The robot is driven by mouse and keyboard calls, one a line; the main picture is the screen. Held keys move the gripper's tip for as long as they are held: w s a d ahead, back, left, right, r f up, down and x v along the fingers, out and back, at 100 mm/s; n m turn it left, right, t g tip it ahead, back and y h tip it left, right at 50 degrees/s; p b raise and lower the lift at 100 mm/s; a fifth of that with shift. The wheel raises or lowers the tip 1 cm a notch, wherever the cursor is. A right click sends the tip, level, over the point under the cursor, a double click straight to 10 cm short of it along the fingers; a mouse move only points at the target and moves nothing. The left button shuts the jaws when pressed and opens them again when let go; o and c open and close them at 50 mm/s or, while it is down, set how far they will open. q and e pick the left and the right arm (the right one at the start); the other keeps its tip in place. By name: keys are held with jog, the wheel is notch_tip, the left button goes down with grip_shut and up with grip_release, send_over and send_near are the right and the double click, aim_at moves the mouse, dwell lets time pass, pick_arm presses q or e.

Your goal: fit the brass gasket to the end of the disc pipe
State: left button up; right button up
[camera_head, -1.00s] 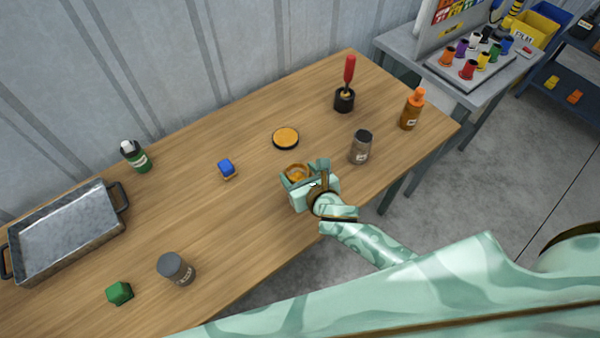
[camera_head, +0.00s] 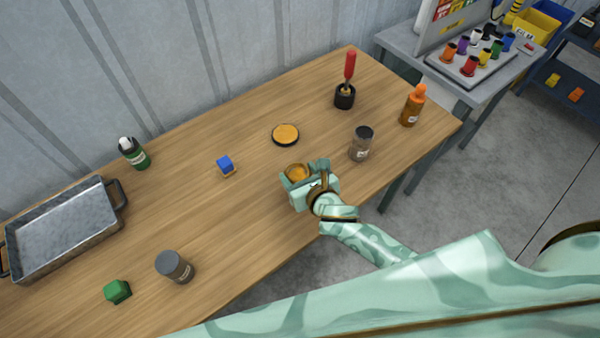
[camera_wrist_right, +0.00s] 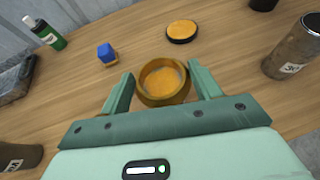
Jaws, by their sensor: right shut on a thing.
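My right gripper (camera_head: 308,172) is low over the table's front right part. It is shut on a brass-coloured, ring-shaped piece (camera_wrist_right: 164,81), which looks like the gasket. The piece has a thick rim and a tan or orange inside, and it sits between the two fingers. It also shows in the head view (camera_head: 298,173). Just beyond the gripper lies a flat round orange disc (camera_head: 285,134) with a dark rim, also in the wrist view (camera_wrist_right: 182,31). I cannot tell which thing is the disc pipe. My left gripper is not in view.
A labelled grey cylinder (camera_head: 361,143) stands right of the gripper, with an orange bottle (camera_head: 412,105) and a red-handled tool in a black holder (camera_head: 344,97) behind. A blue block (camera_head: 226,165), green bottle (camera_head: 134,153), dark jar (camera_head: 174,267), green block (camera_head: 117,291) and metal tray (camera_head: 62,235) stand left.

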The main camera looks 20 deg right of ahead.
jog(key=shift+s, duration=0.1)
dwell(0.3)
jog(key=o, duration=1.1)
jog(key=shift+c, duration=0.2)
jog(key=p+v, duration=0.2)
jog(key=v, duration=1.4)
jog(key=shift+s, duration=0.15)
